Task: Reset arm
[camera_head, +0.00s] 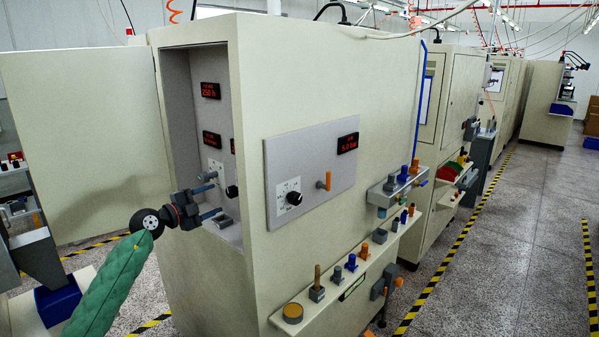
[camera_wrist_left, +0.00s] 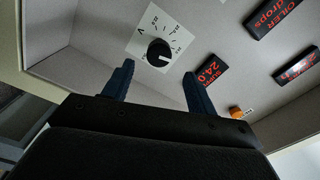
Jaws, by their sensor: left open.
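My left arm, in a green sleeve, reaches in from the lower left in the head view. My left gripper (camera_head: 208,198) is open at the mouth of the machine's recessed cabinet, with nothing between its fingers. In the left wrist view, the two blue fingers (camera_wrist_left: 156,82) stand apart, with a black knob (camera_wrist_left: 159,53) on a white dial plate beyond them. A red display (camera_wrist_left: 208,70) shows behind the right finger. I cannot tell from these frames whether the fingers touch anything. My right gripper is not in view.
The cabinet door (camera_head: 95,140) stands open at the left. A side panel (camera_head: 312,180) carries a knob and an orange lever. A ledge with several spindle parts (camera_head: 350,290) juts from the machine's front. The floor aisle (camera_head: 500,250) at the right is clear.

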